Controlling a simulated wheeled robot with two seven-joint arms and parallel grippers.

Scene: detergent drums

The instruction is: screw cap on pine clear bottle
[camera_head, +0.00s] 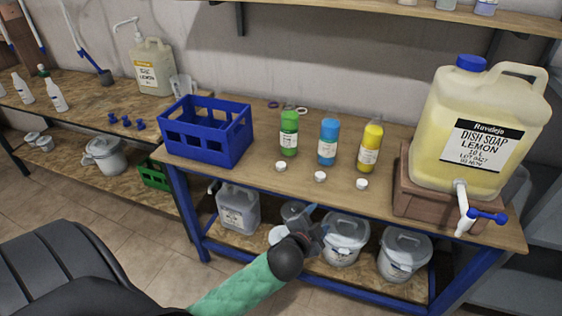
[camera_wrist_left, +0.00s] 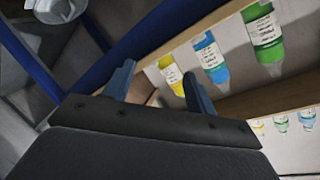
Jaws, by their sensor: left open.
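A green bottle (camera_head: 289,134), a blue bottle (camera_head: 328,141) and a yellow bottle (camera_head: 370,146) stand upright in a row on the wooden bench. Their labels are too small to read, so I cannot tell by text which is pine clear. White caps lie in front of them: a left cap (camera_head: 281,166), a middle cap (camera_head: 320,177) and a right cap (camera_head: 362,183). My left gripper (camera_head: 316,220) is open and empty, in front of the bench edge. The left wrist view shows its spread fingers (camera_wrist_left: 158,88) with the green bottle (camera_wrist_left: 263,32) beyond. My right gripper is not shown.
A blue crate (camera_head: 206,148) stands left of the bottles. A large dish soap drum (camera_head: 478,125) with a tap sits on a wooden block (camera_head: 412,203) at the right. Buckets (camera_head: 345,238) stand on the lower shelf. Bare bench lies around the caps.

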